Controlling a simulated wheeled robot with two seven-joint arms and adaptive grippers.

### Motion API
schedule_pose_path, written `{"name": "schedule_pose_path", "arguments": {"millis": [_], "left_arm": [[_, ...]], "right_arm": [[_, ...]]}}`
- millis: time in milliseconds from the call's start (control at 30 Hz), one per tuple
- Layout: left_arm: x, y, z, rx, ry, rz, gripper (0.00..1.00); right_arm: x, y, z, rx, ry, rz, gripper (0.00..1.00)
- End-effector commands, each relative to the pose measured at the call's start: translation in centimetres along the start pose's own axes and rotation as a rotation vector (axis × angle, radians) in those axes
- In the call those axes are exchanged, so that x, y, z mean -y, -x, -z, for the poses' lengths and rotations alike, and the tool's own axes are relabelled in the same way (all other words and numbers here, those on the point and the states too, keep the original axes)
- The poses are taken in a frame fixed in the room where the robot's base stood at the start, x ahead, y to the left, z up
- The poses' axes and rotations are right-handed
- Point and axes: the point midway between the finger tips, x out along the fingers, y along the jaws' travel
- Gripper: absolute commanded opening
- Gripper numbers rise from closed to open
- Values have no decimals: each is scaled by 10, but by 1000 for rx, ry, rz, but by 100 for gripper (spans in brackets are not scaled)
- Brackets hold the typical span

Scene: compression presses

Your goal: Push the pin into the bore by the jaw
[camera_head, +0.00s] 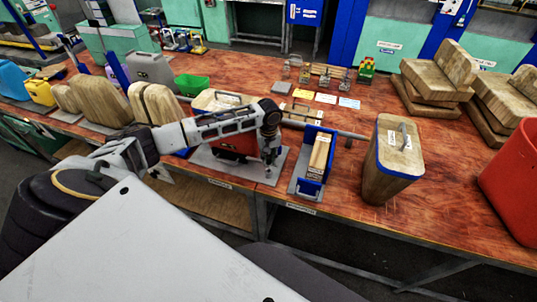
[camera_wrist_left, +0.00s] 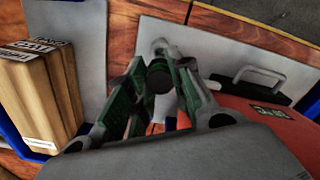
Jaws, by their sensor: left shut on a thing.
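My left gripper (camera_head: 269,162) points down over the grey plate (camera_head: 222,166), at the front right side of the red case. In the left wrist view, my left gripper (camera_wrist_left: 158,70) has its fingers shut on a dark, round-ended piece (camera_wrist_left: 158,82), seemingly the pin. Most of the pin is hidden between the fingers, and I cannot tell its tilt. The bore and the jaw by it cannot be made out in either view. I cannot tell whether the pin touches the bore. My right gripper is in neither view.
The red case (camera_wrist_left: 268,122) stands close beside the gripper. On the other side is a blue bin (camera_head: 311,188) with wooden blocks (camera_head: 320,155). A wooden box with a blue rim (camera_head: 390,180) stands farther right.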

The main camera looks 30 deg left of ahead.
Motion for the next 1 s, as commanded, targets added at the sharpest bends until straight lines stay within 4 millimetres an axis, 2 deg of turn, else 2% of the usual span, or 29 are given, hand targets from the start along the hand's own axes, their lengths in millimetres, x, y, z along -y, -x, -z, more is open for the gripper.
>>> {"name": "schedule_pose_path", "arguments": {"millis": [400, 1000], "left_arm": [[0, -18, 0, 0, 0, 0, 0], [0, -18, 0, -1, 0, 0, 0]], "right_arm": [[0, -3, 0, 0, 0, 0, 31], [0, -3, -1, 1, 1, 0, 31]]}}
